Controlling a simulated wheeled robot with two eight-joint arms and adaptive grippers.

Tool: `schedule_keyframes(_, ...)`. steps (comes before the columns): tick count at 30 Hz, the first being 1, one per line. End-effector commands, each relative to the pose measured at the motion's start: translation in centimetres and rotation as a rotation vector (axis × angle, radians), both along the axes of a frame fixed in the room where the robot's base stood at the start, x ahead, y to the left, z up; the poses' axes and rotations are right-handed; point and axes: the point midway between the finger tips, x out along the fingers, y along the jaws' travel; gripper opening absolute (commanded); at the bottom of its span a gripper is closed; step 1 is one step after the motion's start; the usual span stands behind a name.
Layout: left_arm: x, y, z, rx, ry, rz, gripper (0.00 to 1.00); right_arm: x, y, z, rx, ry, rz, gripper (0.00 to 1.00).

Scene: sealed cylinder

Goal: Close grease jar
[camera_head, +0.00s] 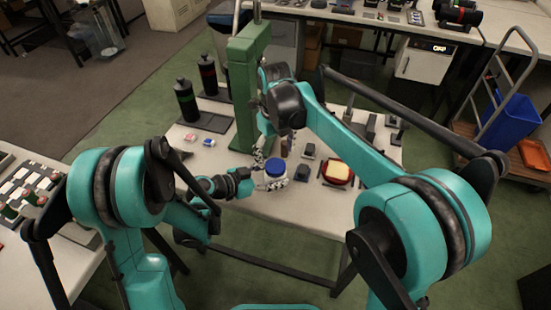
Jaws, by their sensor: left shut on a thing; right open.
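The grease jar (274,181) is a small pale jar near the front edge of the white table. A blue lid (275,167) sits on its top; I cannot tell how tightly it is seated. My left gripper (257,180) reaches in from the left and is shut on the jar's left side. My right gripper (259,156) hangs just above and left of the lid, pointing down. It is open and looks empty, apart from the lid; its fingers are small and partly hard to make out.
A green column (246,90) stands behind the jar. To the right lie a red plate (337,172) with a yellow item and small dark objects (303,172). The table's front edge is close to the jar.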

Motion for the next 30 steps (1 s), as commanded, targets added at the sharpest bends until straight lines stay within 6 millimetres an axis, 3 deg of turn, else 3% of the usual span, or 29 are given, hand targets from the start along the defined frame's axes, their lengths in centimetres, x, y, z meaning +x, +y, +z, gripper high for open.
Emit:
schedule_keyframes(9, -0.04, -0.01, -0.06, 0.002, 0.001, -0.001, 0.0, -0.03, -0.01, 0.57, 0.0, 0.0, 0.0, 0.79)
schedule_keyframes(11, -0.04, -0.01, -0.06, 0.002, 0.001, -0.001, 0.0, -0.03, -0.01, 0.57, 0.0, 0.0, 0.002, 0.75)
schedule_keyframes(16, -0.04, -0.01, -0.06, 0.002, 0.001, -0.001, 0.0, -0.02, 0.0, 0.63, 0.0, 0.0, 0.094, 0.75)
schedule_keyframes(20, -0.04, -0.01, -0.06, 0.001, 0.0, -0.001, 0.0, -0.01, 0.0, 0.78, -0.001, 0.001, 0.313, 0.75)
schedule_keyframes(30, -0.03, -0.01, -0.05, 0.001, 0.0, -0.001, 0.0, 0.0, 0.01, 1.31, -0.002, 0.003, 1.128, 0.75)
